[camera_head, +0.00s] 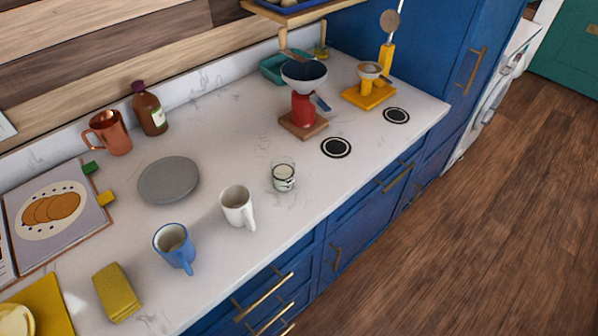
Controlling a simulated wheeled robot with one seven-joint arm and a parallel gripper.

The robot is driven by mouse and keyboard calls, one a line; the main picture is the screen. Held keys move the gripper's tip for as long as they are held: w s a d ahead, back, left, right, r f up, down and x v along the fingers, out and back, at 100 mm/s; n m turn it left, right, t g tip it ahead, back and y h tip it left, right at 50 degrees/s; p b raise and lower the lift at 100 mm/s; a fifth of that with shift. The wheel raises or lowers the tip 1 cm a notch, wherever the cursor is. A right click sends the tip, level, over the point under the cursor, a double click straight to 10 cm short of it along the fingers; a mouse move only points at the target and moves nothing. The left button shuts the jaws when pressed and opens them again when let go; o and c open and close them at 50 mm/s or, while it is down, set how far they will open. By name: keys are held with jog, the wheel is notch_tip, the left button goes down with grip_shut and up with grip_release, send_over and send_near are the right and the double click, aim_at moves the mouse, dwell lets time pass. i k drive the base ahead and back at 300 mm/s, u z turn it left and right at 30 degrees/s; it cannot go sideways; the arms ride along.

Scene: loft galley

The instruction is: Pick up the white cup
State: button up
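The white cup (236,206) stands upright on the pale marble counter (230,269), near its front edge. Its handle points toward the front edge, and its open top shows a bare inside. A blue cup (173,247) stands to its left and nearer to me. A small clear glass (284,176) with a pale content stands to its right. My gripper is not in view.
A grey round plate (168,180) lies behind the cups. A yellow sponge-like block (117,291), an open book (57,213), a copper mug (109,132) and a brown bottle (149,110) surround it. A red stand with a bowl (304,75) is further right.

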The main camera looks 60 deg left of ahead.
aim_at(234, 200)
jog(key=i, duration=0.9)
jog(key=u, duration=2.85)
jog(key=i, duration=0.5)
